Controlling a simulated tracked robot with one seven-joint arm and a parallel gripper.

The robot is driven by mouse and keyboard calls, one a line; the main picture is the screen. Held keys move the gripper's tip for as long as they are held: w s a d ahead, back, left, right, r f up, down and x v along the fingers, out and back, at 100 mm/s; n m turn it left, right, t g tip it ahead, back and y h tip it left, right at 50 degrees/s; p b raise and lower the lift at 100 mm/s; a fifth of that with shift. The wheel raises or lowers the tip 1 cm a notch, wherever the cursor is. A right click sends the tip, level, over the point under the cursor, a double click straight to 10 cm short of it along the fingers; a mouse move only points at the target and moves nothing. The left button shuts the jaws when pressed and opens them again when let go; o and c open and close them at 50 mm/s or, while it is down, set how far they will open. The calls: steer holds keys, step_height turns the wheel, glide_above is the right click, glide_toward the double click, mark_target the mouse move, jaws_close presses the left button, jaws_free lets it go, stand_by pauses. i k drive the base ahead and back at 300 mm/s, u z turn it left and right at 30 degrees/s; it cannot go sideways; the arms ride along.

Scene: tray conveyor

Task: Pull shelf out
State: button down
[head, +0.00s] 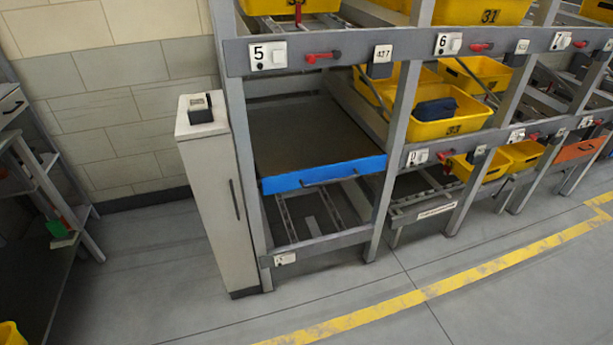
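A shelf with a blue front edge (324,174) sits in the leftmost bay of the grey rack, under the plate marked 5. A dark curved handle is fixed to the middle of the blue front. The dark shelf surface (308,132) behind it looks bare. The blue front lies about level with the rack's front posts; how far the shelf is pulled out I cannot tell. My gripper is not in view.
A narrow white cabinet (216,200) stands against the rack's left side. Yellow trays (438,128) fill bays to the right, one holding a dark blue item. An orange shelf front (580,149) shows further right. The floor ahead is clear, with a yellow line (440,287).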

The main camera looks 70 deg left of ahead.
mark_target(308, 142)
steer(key=u, duration=0.5)
steer(key=i, duration=0.2)
steer(key=u, duration=2.65)
steer(key=k, duration=1.2)
steer(key=z, duration=0.5)
steer(key=i, duration=1)
